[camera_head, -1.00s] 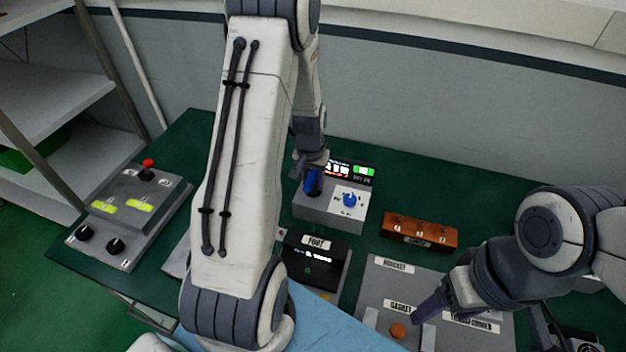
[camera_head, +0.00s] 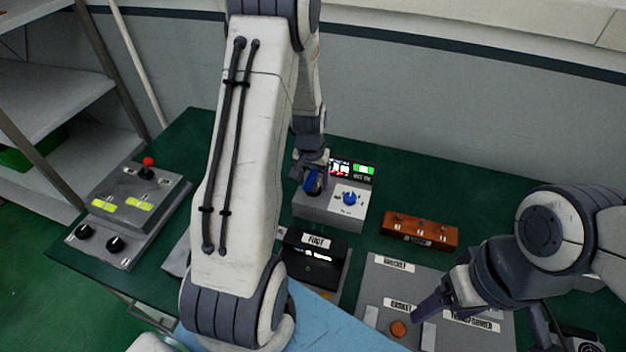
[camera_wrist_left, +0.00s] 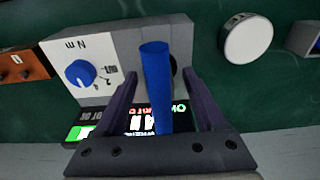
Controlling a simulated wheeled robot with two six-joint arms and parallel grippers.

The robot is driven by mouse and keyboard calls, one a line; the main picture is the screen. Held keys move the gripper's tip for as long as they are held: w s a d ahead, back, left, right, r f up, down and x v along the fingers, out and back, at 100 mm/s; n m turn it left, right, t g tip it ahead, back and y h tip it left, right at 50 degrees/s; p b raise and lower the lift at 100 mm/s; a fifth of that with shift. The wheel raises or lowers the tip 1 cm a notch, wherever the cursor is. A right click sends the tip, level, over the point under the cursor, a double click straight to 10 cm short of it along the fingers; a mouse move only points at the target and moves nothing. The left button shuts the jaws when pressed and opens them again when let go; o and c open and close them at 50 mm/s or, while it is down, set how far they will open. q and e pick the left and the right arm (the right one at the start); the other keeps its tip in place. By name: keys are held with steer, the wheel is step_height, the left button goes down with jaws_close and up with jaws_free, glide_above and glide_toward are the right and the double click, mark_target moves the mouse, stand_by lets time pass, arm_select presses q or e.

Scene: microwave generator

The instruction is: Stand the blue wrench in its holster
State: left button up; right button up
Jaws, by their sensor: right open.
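A blue cylindrical handle, seemingly the blue wrench (camera_head: 312,184), is at the left side of a grey box with a display. In the left wrist view the handle (camera_wrist_left: 156,85) lies between the two dark fingers of my left gripper (camera_wrist_left: 160,74), with gaps visible on both sides, so the gripper is open around it. My left gripper (camera_head: 311,166) also shows in the head view. A dark round spot on the box shows partly behind the handle; I cannot tell whether it is the holster. My right gripper (camera_head: 425,312) is open, low over the grey panel.
The grey box (camera_head: 328,212) has a blue knob (camera_head: 350,198) and a lit display (camera_head: 352,169). An orange box (camera_head: 420,231), a labelled grey panel (camera_head: 380,281) and a black-faced unit (camera_head: 316,262) stand nearby. A control panel with a red knob (camera_head: 148,161) is at left.

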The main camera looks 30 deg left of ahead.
arm_select(q)
steer(key=r, duration=0.3)
steer(key=s+r+b, duration=0.1)
steer(key=r, duration=0.6)
steer(key=shift+s+d+r, duration=0.15)
steer(key=shift+d+r, duration=0.05)
steer(key=s+d+r+m, duration=0.2)
steer(key=s+d, duration=0.2)
steer(key=d, duration=0.4)
steer(key=s+d+r+m+h, duration=0.1)
steer(key=s+d+r+m, duration=0.2)
steer(key=d, duration=0.4)
steer(key=s+d+m, duration=0.2)
steer(key=s+d, duration=0.3)
steer(key=d, duration=0.3)
steer(key=s+d+m+g, duration=0.1)
steer(key=s+d+m, duration=0.2)
steer(key=s, duration=0.7)
steer(key=shift+d+r, duration=0.25)
steer(key=shift+r, duration=0.2)
